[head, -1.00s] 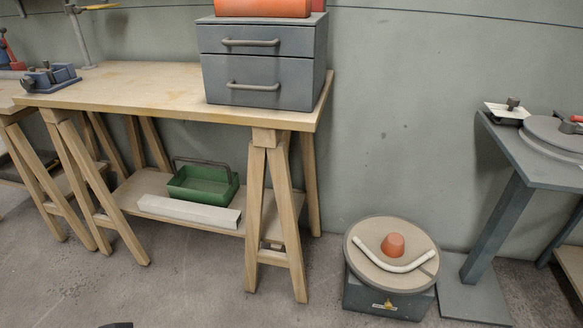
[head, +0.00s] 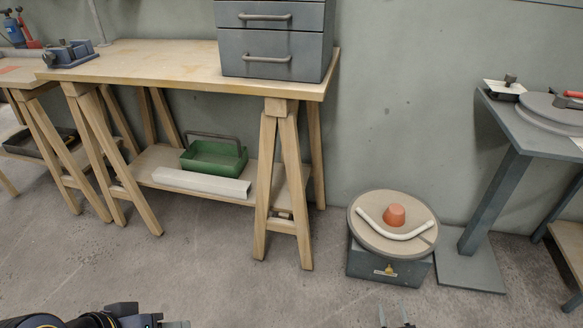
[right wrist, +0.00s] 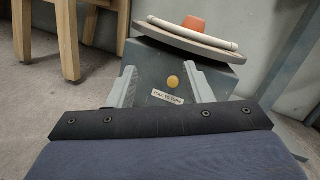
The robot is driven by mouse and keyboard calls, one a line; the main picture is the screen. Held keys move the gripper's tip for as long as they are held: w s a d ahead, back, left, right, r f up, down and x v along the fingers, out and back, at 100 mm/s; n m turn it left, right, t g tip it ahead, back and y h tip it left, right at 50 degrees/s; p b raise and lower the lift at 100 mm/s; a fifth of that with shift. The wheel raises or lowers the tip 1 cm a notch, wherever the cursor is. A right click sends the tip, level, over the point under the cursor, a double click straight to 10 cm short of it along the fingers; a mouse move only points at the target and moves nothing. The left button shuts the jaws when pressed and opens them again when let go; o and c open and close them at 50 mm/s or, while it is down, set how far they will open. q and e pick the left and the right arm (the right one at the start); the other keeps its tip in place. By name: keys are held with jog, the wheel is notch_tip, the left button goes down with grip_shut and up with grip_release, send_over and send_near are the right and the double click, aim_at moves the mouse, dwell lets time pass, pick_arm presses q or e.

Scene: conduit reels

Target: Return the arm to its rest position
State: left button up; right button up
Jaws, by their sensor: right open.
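My right gripper (head: 394,314) shows at the bottom edge of the head view, with only its two fingertips in the picture. In the right wrist view its fingers (right wrist: 161,88) stand apart with nothing between them. Beyond them is the grey base (right wrist: 190,72) of a round turntable, with a yellow button and a label. My left arm shows dark at the bottom left of the head view. Its gripper (head: 172,323) is partly cut off by the edge, so its jaws cannot be judged.
The turntable (head: 370,235) on the floor carries an orange cone (head: 394,215) and a white curved conduit (head: 390,234). A wooden trestle bench (head: 150,70) stands left, a grey table (head: 520,130) right. Floor in front is clear.

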jog(key=w+a+r+n+g+y, duration=0.2)
jog(key=a+r+n+y, duration=0.1)
jog(key=r+n+y, duration=0.5)
jog(key=w+a+r+n+g+y, duration=0.25)
jog(key=r+y, duration=0.25)
jog(key=r, duration=0.5)
jog(key=s+a+r+n+g+y, duration=0.1)
jog(key=s+a+r+n+g, duration=0.25)
jog(key=r+n, duration=0.2)
jog(key=s+a+r+n+g+y, duration=0.2)
jog(key=r+n+g, duration=0.2)
jog(key=r+g, duration=0.15)
jog(key=s+r+n+h, duration=0.5)
jog(key=s+r+h, duration=0.1)
jog(key=s, duration=0.4)
jog(key=s+r+n+h, duration=0.5)
jog(key=s+h, duration=0.2)
jog(key=s, duration=0.4)
notch_tip(320, 180, up, 38)
jog(key=p, duration=3.8)
jog(key=shift+d, duration=0.4)
jog(key=shift+r+g, duration=0.1)
jog(key=shift+g, duration=0.15)
